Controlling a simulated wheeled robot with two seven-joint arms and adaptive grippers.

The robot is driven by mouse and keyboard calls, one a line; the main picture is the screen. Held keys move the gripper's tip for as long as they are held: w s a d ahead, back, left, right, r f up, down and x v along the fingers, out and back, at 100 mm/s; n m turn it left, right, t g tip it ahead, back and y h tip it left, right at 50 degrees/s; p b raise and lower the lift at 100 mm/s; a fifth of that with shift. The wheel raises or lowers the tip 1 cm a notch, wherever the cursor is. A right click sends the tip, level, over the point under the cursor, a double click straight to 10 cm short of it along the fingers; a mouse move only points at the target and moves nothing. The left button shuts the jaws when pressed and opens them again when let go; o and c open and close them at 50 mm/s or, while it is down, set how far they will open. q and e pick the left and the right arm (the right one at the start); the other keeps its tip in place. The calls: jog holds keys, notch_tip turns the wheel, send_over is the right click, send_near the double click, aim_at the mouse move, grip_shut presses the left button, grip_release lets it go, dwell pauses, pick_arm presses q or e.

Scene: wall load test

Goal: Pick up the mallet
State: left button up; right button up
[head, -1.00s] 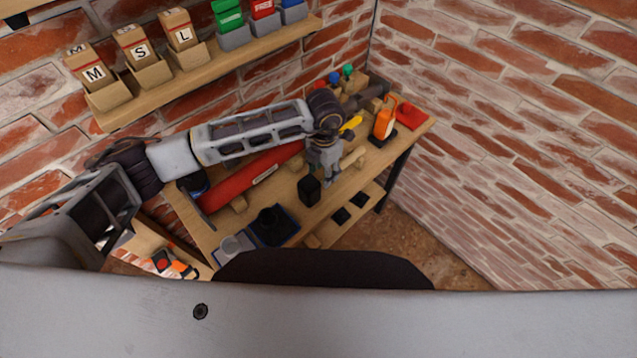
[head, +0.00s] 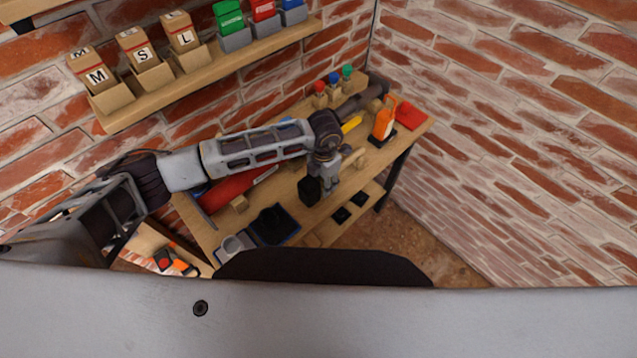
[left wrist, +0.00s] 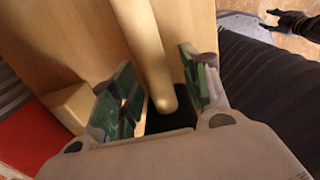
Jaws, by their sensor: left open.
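The mallet lies on the workbench (head: 215,243). Its black head (head: 309,189) shows just left of my left gripper (head: 327,186) in the head view. Part of its pale wooden handle (head: 357,158) shows to the right of the gripper. My left gripper points down at the handle and is open. In the left wrist view the handle (left wrist: 146,45) runs down between the two green-padded fingers (left wrist: 160,97), closer to the right finger, with a gap on the left. Dark material shows below the handle; the gripper hides part of the mallet.
An orange tool (head: 385,119), a red item (head: 411,115) and a yellow item (head: 351,124) are toward the far right end. A blue-edged tray (head: 273,226) is at the near end. A shelf (head: 170,84) with bins hangs above.

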pick_arm(q)
grip_shut()
dwell(0.3)
jog(key=shift+r, duration=0.15)
jog(key=shift+r+b, duration=1.1)
jog(key=shift+r, duration=3.8)
